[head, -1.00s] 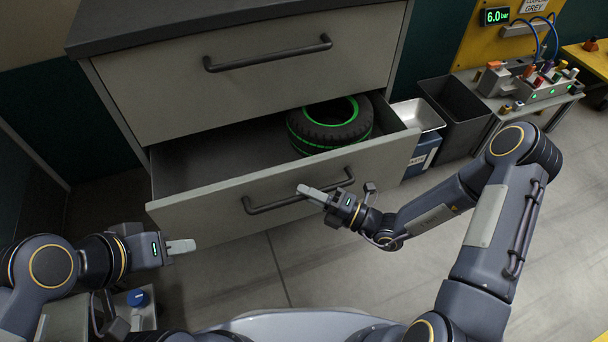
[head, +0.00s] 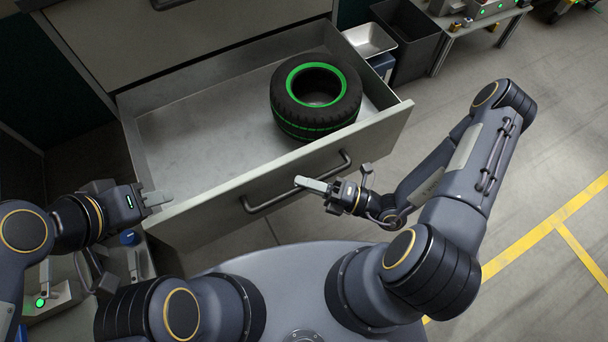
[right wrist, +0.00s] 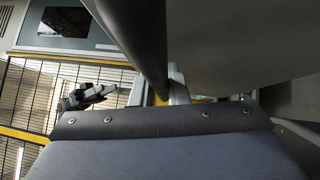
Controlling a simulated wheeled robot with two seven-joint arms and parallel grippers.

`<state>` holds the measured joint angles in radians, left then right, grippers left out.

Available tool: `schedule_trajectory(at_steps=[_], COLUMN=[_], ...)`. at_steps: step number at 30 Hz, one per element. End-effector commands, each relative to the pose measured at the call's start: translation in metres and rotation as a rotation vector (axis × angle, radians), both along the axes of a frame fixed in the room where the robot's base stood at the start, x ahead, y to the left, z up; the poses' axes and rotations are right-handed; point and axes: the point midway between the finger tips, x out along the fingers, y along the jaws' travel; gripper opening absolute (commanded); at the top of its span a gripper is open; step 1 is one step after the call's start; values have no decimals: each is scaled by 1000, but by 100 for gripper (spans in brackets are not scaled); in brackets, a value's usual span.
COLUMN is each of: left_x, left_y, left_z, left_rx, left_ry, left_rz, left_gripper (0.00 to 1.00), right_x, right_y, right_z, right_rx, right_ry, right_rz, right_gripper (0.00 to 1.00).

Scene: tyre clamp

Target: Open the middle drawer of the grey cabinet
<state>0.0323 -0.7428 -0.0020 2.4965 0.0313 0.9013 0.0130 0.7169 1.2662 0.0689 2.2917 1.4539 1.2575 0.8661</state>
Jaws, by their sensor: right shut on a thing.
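The grey cabinet (head: 200,45) stands in front of me. Its drawer (head: 180,225) below the top one is pulled well out, and its inside shows. A black tyre with green rings (head: 317,97) lies in it towards the right. My right gripper (head: 314,185) is shut on the drawer's dark bar handle (head: 262,203). In the right wrist view the handle (right wrist: 147,40) runs between the fingers. My left gripper (head: 158,199) is beside the drawer's front left corner, holding nothing I can see; its finger gap is hidden.
The top drawer's handle (head: 170,3) is above, its drawer shut. A dark bin (head: 408,40) and a metal tray (head: 368,40) stand right of the cabinet. A blue-knobbed thing (head: 130,238) is below my left gripper.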

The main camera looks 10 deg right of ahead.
Motion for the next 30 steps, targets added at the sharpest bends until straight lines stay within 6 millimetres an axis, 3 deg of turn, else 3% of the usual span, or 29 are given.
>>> schedule_trajectory(at_steps=[15,16,20,30], left_x=[0,0,0,0], left_y=[0,0,0,0], left_z=[1,1,1,2], left_rx=[0,0,0,0], left_ry=[0,0,0,0], left_rz=[0,0,0,0], left_gripper=[36,36,36,36], right_x=[-2,-2,-1,-2], right_y=[-1,-1,-1,-4], right_z=[0,0,0,0], right_rx=[-1,-1,-1,-2], right_ry=[-2,-2,-2,-1], right_rz=[2,2,1,-1], right_gripper=[0,18,35,36])
